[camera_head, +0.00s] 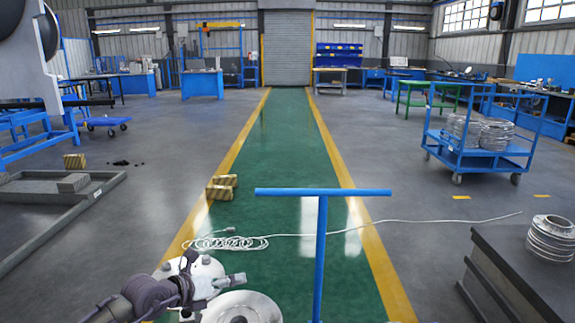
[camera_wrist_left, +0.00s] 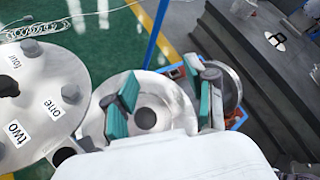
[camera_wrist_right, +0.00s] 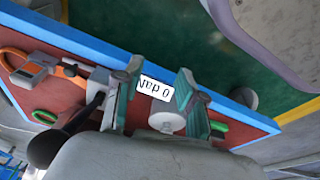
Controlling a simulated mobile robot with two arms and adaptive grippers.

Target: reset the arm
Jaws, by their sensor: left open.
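My left arm comes in from the lower left in the head view. My left gripper (camera_head: 238,279) is above the pale discs, and in the left wrist view its teal fingers stand apart (camera_wrist_left: 165,100) with nothing held between them. Below them is a shiny round flanged part (camera_wrist_left: 150,116). Beside it is a grey disc with labels such as "one" and "two" (camera_wrist_left: 35,95). My right gripper (camera_wrist_right: 155,105) shows only in its wrist view, its fingers apart over a red-brown board with a blue rim (camera_wrist_right: 90,40) and a "pad 0" label.
A blue T-shaped post (camera_head: 320,250) stands in front. A dark grey block (camera_head: 525,280) with a flanged metal part (camera_head: 552,240) is at the lower right. A coiled white cable (camera_head: 225,243) and striped blocks (camera_head: 221,187) lie on the floor. The green lane beyond is clear.

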